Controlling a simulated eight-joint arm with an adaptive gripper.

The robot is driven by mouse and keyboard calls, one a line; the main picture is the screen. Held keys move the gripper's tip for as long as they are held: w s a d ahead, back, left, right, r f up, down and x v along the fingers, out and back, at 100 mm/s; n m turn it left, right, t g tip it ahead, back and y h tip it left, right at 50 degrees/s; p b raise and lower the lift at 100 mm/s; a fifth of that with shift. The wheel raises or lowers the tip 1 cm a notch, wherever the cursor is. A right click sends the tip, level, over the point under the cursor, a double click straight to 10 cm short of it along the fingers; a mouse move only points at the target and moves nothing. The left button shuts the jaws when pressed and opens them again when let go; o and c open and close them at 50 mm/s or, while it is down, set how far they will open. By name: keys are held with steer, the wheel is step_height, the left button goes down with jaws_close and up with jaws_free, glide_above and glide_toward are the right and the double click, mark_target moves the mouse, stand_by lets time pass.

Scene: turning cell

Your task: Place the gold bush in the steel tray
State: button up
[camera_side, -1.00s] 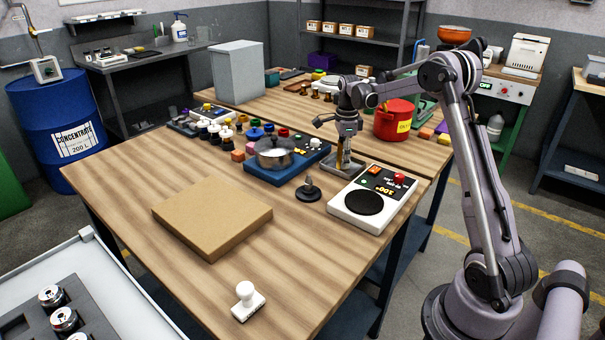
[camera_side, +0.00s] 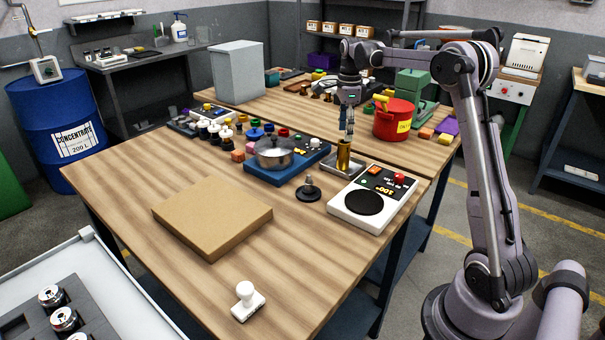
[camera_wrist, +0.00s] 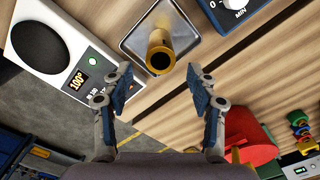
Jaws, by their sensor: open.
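The gold bush (camera_side: 343,157) is a hollow, shiny cylinder standing upright in the steel tray (camera_side: 360,164), a shallow square dish on the bench. In the wrist view the bush (camera_wrist: 160,55) shows its dark open bore, and the tray's rim (camera_wrist: 128,44) shows around its base. My gripper (camera_side: 346,134) is above the bush in the side view. In the wrist view my gripper (camera_wrist: 161,82) has its two blue-padded fingers spread wide, with nothing between the pads. The bush appears clear of both fingers.
A white hotplate (camera_side: 364,203) stands right of the tray, and a blue hotplate with a pan (camera_side: 275,154) stands left. A black knobbed weight (camera_side: 308,190) is in front. A red pot (camera_side: 395,120) stands behind. A cardboard slab (camera_side: 212,215) and white stamp (camera_side: 246,300) lie nearer.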

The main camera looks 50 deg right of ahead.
steer(key=s+a+r+n+t+h, duration=0.1)
steer(key=s+a+r+n+t, duration=0.15)
steer(key=a+n, duration=0.55)
steer(key=s+a+r+n+t, duration=0.1)
steer(key=s+a+r+n, duration=0.3)
steer(key=a, duration=0.7)
steer(key=s+a+f+n+t, duration=0.2)
steer(key=s+a+f+n, duration=0.1)
steer(key=s+a+n, duration=0.2)
steer(key=s+a+f+n+t+y, duration=0.1)
steer(key=s+a+f+n, duration=0.3)
steer(key=a+n, duration=0.3)
steer(key=s+n, duration=0.1)
steer(key=n, duration=0.2)
steer(key=shift+f+t, duration=0.3)
steer(key=shift+t, duration=0.05)
